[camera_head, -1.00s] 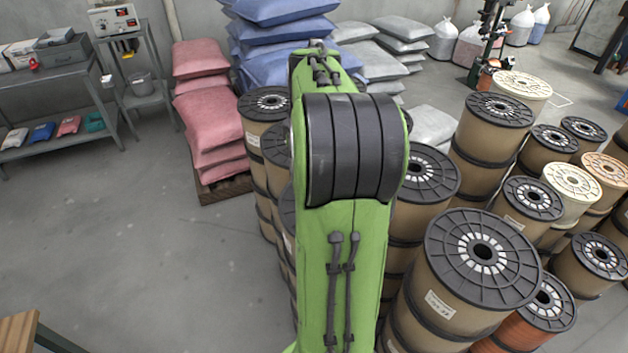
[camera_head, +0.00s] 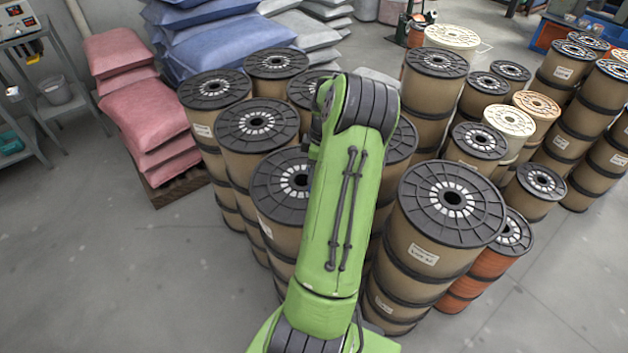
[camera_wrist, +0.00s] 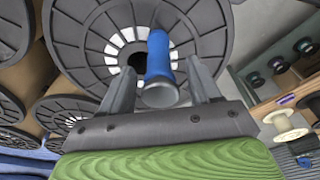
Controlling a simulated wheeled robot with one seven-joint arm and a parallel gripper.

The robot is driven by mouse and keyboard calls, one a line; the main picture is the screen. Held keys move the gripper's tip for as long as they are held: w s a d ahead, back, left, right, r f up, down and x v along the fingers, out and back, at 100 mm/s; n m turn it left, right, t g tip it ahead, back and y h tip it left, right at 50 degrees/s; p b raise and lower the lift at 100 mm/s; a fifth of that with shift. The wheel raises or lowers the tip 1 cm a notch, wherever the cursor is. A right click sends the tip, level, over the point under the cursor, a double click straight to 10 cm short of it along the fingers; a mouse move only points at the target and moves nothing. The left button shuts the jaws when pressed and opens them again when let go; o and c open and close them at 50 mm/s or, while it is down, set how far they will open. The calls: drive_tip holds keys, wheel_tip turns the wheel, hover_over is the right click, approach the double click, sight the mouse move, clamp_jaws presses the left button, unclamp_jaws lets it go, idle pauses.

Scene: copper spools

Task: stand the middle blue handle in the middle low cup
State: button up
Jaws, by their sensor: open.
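In the wrist view, a blue handle (camera_wrist: 158,55) with a greyish round end shows between the two dark fingers of my gripper (camera_wrist: 160,68). The fingers are open, one on each side of the handle. Behind it is the black flange of a large spool (camera_wrist: 85,45), with a ring of white patches around its centre hole. The handle overlaps this hole in the picture; I cannot tell whether it touches the spool. In the head view my green arm hides the gripper and the handle. I cannot make out a middle low cup in either view.
Tall stacked spools (camera_head: 452,198) crowd around my arm in the head view. Pink sacks (camera_head: 145,110) and blue sacks (camera_head: 225,45) stand behind on the left. Smaller spools, including a cream one (camera_wrist: 283,122), show at the wrist view's right. Grey floor (camera_head: 130,270) is clear at left.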

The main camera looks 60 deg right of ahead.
drive_tip(key=f, duration=0.2)
drive_tip(key=shift+w+f, duration=0.25)
drive_tip(key=shift+f, duration=0.15)
drive_tip(key=shift+r, duration=0.1)
clamp_jaws()
